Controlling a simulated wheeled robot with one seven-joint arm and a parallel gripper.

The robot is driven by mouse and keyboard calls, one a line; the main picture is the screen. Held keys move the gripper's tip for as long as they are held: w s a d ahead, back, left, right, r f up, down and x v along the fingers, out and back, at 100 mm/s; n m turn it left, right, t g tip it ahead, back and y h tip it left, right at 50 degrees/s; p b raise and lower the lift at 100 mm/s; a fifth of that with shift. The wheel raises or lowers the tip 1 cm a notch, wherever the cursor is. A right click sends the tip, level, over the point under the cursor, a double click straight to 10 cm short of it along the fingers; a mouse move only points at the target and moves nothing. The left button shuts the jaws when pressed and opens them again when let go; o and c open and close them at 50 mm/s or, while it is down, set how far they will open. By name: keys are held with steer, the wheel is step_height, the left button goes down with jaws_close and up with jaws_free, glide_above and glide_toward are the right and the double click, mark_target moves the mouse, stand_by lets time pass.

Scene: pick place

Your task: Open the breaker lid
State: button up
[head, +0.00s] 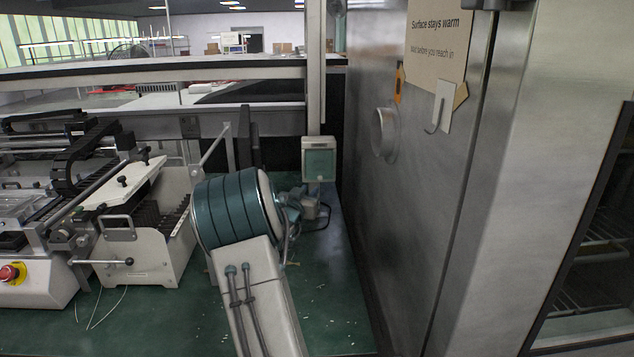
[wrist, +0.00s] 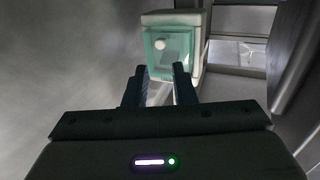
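The breaker box is a small pale box with a translucent green lid (head: 319,164), fixed on a grey post beyond my arm in the head view. The lid (wrist: 172,58) looks closed and has a round pale knob near its top left in the wrist view. My gripper (wrist: 160,68) has its two dark fingers apart with nothing between them. The fingertips point at the lower part of the lid; I cannot tell whether they touch it. In the head view my arm hides most of the gripper.
A tall metal cabinet (head: 405,215) with a round knob and a hanging sign stands close on the right. A white machine (head: 140,240) with a rail stands on the left of the green bench (head: 335,300). Bare bench shows between the arm and the cabinet.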

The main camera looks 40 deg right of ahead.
mark_target(319, 178)
steer(key=x, duration=0.8)
steer(key=shift+w+d+p, duration=0.2)
steer(key=shift+p, duration=0.2)
jaws_close()
